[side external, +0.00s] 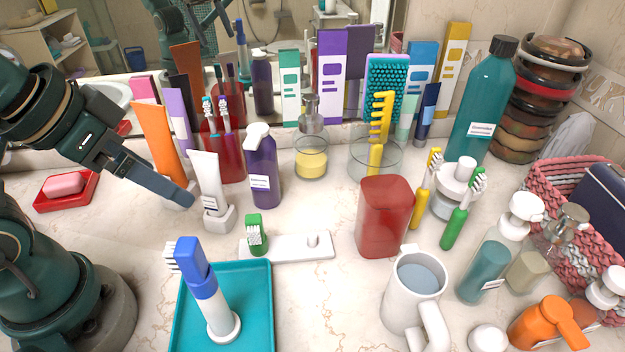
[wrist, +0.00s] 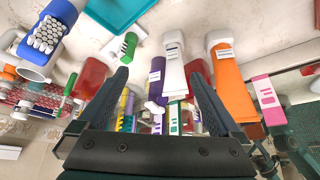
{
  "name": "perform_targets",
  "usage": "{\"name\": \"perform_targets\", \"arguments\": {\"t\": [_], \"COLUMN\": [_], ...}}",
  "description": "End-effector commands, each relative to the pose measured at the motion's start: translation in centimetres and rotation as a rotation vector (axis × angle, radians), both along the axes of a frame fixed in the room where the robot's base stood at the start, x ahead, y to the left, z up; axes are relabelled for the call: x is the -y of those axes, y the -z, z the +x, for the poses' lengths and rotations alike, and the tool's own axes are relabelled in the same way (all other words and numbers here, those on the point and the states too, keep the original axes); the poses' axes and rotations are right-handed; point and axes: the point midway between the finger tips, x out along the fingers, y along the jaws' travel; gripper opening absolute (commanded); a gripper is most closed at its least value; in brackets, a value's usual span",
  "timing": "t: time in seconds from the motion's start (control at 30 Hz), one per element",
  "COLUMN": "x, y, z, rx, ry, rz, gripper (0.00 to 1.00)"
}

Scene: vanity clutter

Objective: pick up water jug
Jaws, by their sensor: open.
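The water jug (side external: 400,310) is white with a handle at its front right. It stands upright on the counter at the front right of the side view, with pale blue water inside. My gripper (side external: 186,198) is at the left of the side view, close to the white tube, far left of the jug. In the wrist view my gripper (wrist: 162,88) has its two dark fingers spread apart with nothing held between them.
A red container (side external: 384,218) stands just behind the jug. A teal tray (side external: 255,310) with a blue-headed brush (side external: 205,285) lies to its left. Bottles (side external: 483,268) crowd its right side. A white tube (side external: 210,180) and purple bottle (side external: 262,170) stand near my gripper.

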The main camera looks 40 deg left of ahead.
Motion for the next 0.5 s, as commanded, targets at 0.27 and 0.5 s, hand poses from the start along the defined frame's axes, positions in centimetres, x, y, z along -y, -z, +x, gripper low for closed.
{"name": "perform_targets", "arguments": {"t": [0.27,0.5], "x": [-0.9,6.5], "y": [-0.9,-0.9], "z": [8.3,14.7], "rx": [0.251,0.510], "ry": [0.064,0.388], "rz": [0.132,0.028], "gripper": [1.00,1.00]}}
